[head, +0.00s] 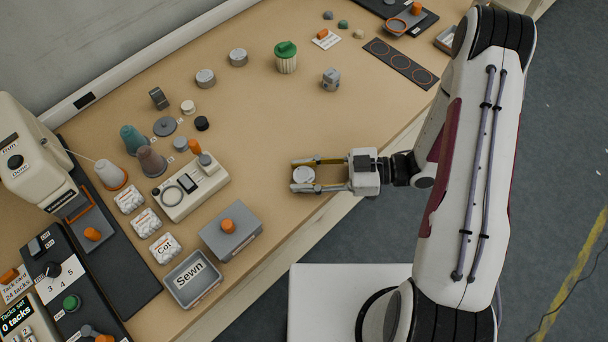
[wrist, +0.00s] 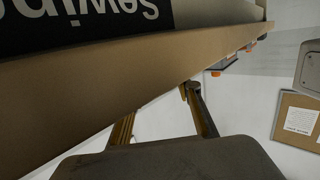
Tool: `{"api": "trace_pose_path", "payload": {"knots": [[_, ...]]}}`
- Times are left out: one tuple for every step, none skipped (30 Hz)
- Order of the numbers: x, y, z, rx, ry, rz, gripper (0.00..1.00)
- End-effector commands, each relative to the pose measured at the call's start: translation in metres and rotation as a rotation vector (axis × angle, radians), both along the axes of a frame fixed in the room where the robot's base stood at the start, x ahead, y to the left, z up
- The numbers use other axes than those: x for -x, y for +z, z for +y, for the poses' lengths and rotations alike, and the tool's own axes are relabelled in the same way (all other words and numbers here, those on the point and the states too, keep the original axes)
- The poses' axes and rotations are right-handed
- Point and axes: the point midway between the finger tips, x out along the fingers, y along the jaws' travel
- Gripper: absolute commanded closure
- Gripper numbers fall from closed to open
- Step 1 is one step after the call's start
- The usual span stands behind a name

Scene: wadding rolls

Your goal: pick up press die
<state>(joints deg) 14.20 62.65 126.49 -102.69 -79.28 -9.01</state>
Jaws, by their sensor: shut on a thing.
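My gripper (head: 303,175) is over the front part of the wooden table, with its fingers pointing left. A pale round piece (head: 303,174) sits between the fingertips, and the fingers are shut on it. It is small in the head view, so I cannot tell for certain that it is the press die. The wrist view shows both fingers of my gripper (wrist: 165,115), but the held piece is not clear there.
Grey cylinders (head: 205,78) and a green-lidded pot (head: 286,58) stand farther back. Left of my gripper are a control box (head: 190,188), a grey box with an orange knob (head: 230,231) and the Sewn tray (head: 193,279). Bare tabletop (head: 262,130) lies behind my gripper.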

Motion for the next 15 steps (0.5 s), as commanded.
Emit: {"api": "trace_pose_path", "payload": {"knots": [[0.000, 0.000, 0.000, -0.001, 0.000, 0.000, 0.97], [0.000, 0.000, 0.000, -0.001, 0.000, 0.000, 0.97], [0.000, 0.000, 0.000, -0.001, 0.000, 0.000, 0.97], [0.000, 0.001, 0.000, -0.001, 0.000, 0.000, 0.97], [0.000, 0.001, 0.000, -0.001, 0.000, 0.000, 0.97], [0.000, 0.001, 0.000, -0.001, 0.000, 0.000, 0.97], [0.000, 0.001, 0.000, -0.001, 0.000, -0.001, 0.97], [0.000, 0.002, 0.000, -0.001, 0.000, -0.001, 0.97], [0.000, 0.003, 0.000, -0.001, 0.000, -0.001, 0.97], [0.000, 0.003, 0.000, -0.001, 0.000, -0.001, 0.97], [0.000, 0.004, 0.000, -0.001, 0.000, -0.001, 0.97], [0.000, 0.006, 0.000, -0.001, 0.000, -0.001, 0.97], [0.000, 0.007, 0.000, -0.001, 0.000, -0.001, 0.97], [0.000, 0.009, 0.000, -0.001, 0.000, -0.001, 0.97], [0.000, 0.011, 0.000, -0.001, 0.000, -0.001, 0.97]]}}
